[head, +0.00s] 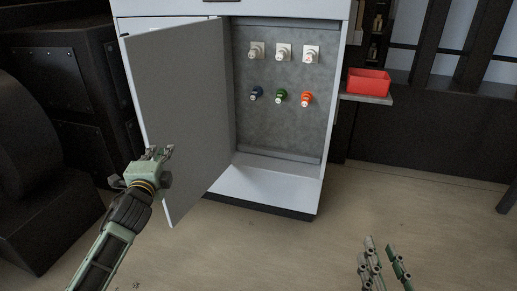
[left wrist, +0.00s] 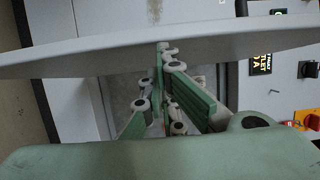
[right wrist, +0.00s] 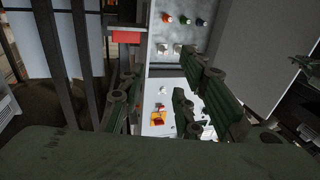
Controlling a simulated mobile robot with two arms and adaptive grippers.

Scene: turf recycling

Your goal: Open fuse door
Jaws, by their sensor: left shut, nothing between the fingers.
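The grey fuse door (head: 180,110) stands wide open, swung out to the left of the white cabinet (head: 270,190). My left gripper (head: 160,152) is shut and empty in front of the door's lower left part. In the left wrist view its closed fingertips (left wrist: 162,50) are at the edge of a pale panel (left wrist: 80,52), which looks like the door; I cannot tell if they touch. Inside the cabinet are white fuse holders (head: 283,53) above a blue fuse (head: 256,94), a green fuse (head: 280,97) and an orange-red fuse (head: 306,99). My right gripper (head: 385,255) is open and empty, low at the right.
A red bin (head: 368,81) sits on a small shelf (head: 365,98) right of the cabinet. Dark machinery (head: 60,110) stands at the left. The floor (head: 270,250) in front of the cabinet is clear. Dark posts (head: 475,45) stand at the right.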

